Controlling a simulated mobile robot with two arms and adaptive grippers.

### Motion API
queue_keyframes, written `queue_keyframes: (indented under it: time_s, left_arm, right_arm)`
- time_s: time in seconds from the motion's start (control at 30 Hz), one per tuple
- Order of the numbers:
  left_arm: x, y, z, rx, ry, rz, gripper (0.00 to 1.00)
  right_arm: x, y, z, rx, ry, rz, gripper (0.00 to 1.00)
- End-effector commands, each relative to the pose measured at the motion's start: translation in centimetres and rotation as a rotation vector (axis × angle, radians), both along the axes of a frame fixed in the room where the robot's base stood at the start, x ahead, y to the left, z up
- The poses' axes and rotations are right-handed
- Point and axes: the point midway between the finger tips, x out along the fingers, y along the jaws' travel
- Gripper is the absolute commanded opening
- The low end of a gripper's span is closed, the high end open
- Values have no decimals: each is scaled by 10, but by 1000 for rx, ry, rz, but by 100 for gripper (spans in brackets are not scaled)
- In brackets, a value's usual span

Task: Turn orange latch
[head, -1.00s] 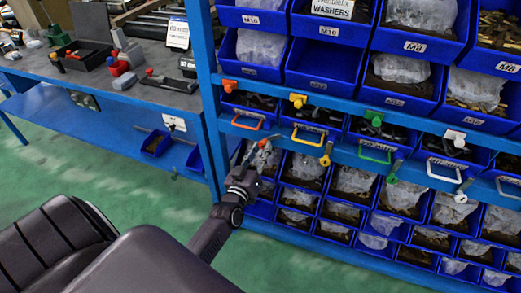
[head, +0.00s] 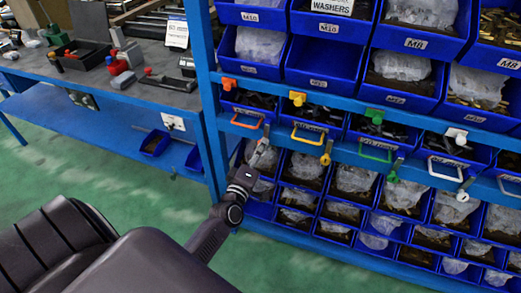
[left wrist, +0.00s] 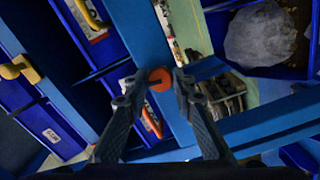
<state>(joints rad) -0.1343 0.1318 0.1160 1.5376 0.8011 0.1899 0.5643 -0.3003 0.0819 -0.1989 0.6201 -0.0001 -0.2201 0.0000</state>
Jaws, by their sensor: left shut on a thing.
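The orange latch has a round orange knob (left wrist: 160,79), which sits between the fingertips of my left gripper (left wrist: 157,85) in the left wrist view. My left gripper is shut on it. In the head view my left gripper (head: 257,160) is at the left end of the rack's latch row, below the orange handle (head: 247,123). There my gripper hides most of the latch. My right gripper is out of view.
A yellow latch (head: 326,158), a green latch (head: 393,177) and a white latch (head: 462,195) hang to the right along the blue rack. Blue bins fill the rack above and below. A workbench (head: 110,85) with tools stands at the left.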

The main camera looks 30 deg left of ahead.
Motion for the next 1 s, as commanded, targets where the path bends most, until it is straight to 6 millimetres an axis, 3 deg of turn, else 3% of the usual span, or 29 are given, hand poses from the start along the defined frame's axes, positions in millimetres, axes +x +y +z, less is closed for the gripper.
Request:
queue_keyframes:
  time_s: [0.77,0.8,0.93,1.0]
  left_arm:
    - [-1,0,-1,-101,-21,-1,0]
    - [-1,0,-1,-101,-21,-1,27]
    - [0,0,-1,-101,-22,0,41]
    - [0,0,-1,-101,-22,0,41]
  right_arm:
    - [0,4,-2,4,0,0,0]
    - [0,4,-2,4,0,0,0]
    - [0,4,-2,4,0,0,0]
    - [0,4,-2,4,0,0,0]
